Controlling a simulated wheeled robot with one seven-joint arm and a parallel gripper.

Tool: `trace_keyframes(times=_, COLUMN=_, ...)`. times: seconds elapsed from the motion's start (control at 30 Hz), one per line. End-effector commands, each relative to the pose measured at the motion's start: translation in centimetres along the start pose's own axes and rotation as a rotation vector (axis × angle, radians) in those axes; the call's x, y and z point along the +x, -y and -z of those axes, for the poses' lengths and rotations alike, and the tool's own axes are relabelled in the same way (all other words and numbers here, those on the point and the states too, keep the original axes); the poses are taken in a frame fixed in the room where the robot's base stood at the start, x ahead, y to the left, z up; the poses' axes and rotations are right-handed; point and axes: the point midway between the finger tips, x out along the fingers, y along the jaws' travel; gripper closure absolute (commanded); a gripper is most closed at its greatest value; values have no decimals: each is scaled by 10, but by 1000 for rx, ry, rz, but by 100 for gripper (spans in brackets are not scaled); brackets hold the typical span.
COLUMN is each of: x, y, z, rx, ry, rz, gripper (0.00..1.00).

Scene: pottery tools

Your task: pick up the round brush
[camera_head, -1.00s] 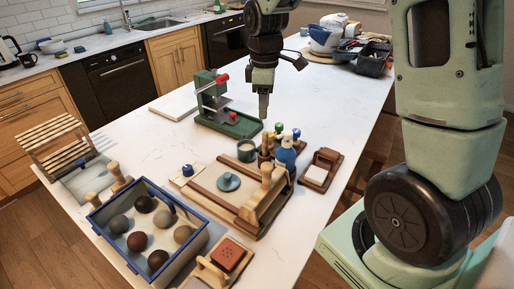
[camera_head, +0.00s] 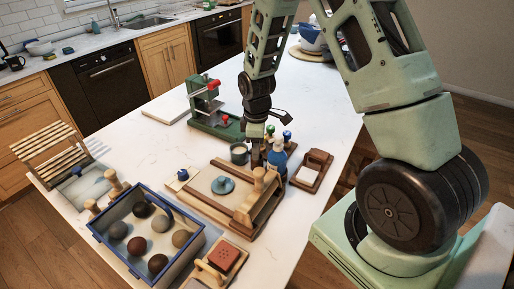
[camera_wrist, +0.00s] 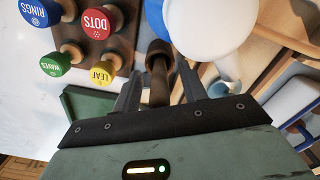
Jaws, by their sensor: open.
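My gripper (camera_head: 254,140) points down over the tool cluster at the middle of the table. In the wrist view its two fingers (camera_wrist: 159,80) are apart, with a brown upright handle (camera_wrist: 157,72) showing between them. The handle has a darker collar at its top. It may be the round brush, but no bristles can be made out and its lower end is hidden. In the head view my gripper covers this spot. A blue bottle (camera_head: 277,157) stands close to the right of the gripper; a rounded white top crowds the right finger in the wrist view.
Several colour-topped stamps, including the red DOTS stamp (camera_wrist: 98,20), stand close to the left finger. A dark mug (camera_head: 239,154), a green press (camera_head: 213,122) and a wooden board with a roller (camera_head: 258,196) are nearby. A blue-rimmed crate (camera_head: 119,251) holds several balls.

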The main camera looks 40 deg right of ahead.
Motion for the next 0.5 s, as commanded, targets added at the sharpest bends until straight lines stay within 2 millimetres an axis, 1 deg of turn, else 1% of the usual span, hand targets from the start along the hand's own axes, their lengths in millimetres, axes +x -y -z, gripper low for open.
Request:
trace_keyframes(times=0.1, x=6, y=0, z=0, rx=0, ry=1, rz=0, gripper=57)
trace_keyframes(times=0.33, x=7, y=0, z=0, rx=0, ry=0, rz=-1, gripper=57)
trace_keyframes(times=0.37, x=7, y=0, z=0, rx=0, ry=0, rz=-1, gripper=66)
trace_keyframes(times=0.4, x=7, y=0, z=0, rx=0, ry=-1, rz=-1, gripper=77)
trace_keyframes(times=0.47, x=7, y=0, z=0, rx=0, ry=-1, rz=-1, gripper=94)
trace_keyframes(times=0.5, x=7, y=0, z=0, rx=0, ry=-1, rz=-1, gripper=97)
